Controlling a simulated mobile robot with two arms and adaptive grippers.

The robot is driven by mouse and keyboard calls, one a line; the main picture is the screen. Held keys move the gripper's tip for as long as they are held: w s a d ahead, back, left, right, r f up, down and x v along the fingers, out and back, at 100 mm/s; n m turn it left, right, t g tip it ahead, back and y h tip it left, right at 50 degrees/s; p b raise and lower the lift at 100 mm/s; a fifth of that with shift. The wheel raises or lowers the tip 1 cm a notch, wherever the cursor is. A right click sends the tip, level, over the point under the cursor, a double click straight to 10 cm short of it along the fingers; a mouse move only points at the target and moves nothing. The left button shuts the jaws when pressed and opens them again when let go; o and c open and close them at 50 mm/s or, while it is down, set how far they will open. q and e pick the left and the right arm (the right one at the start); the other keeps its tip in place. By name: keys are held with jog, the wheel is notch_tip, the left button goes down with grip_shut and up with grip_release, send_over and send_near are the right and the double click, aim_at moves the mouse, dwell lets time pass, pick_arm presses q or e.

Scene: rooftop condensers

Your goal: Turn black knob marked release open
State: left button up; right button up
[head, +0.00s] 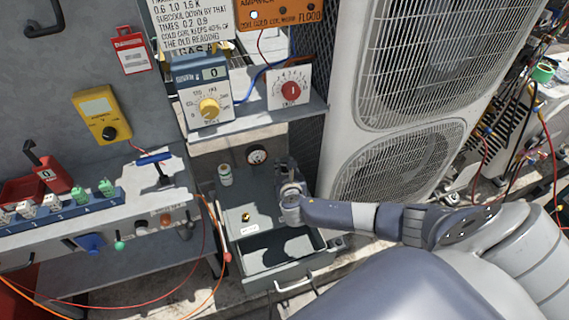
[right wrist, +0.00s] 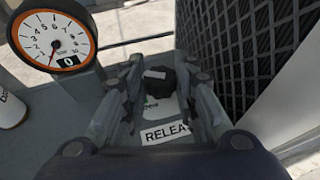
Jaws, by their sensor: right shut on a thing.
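The black knob (right wrist: 158,88) stands on a grey panel (right wrist: 85,120) in the right wrist view, between the two fingers of my right gripper (right wrist: 160,80). The fingers are shut on it, one on each side, and hide parts of it. A white label (right wrist: 166,133) reading "RELEAS", its end covered by a finger, lies on the near side of the knob. In the head view my right gripper (head: 290,178) points down at the right side of the grey box (head: 233,200); the knob is hidden there. My left gripper is not in view.
A handled drawer (head: 283,268) is at the box's front. A tall condenser (head: 340,130) stands close on the right; a shelf (head: 255,116) with meters overhangs behind.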

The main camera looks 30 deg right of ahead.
jog(key=n+y, duration=0.1)
jog(key=n+t+y, duration=0.1)
jog(key=shift+s+d+f+y, duration=0.1)
jog(key=shift+s+d+y, duration=0.1)
jog(key=shift+y, duration=0.1)
jog(key=shift+d+n+y+b, duration=0.1)
jog(key=shift+n+y+b, duration=0.75)
jog(key=shift+n+y, duration=0.3)
jog(key=o, duration=1)
jog(key=shift+w, duration=0.1)
jog(key=shift+o, duration=0.2)
jog(key=v, duration=1.2)
jog(key=shift+d+f, duration=0.1)
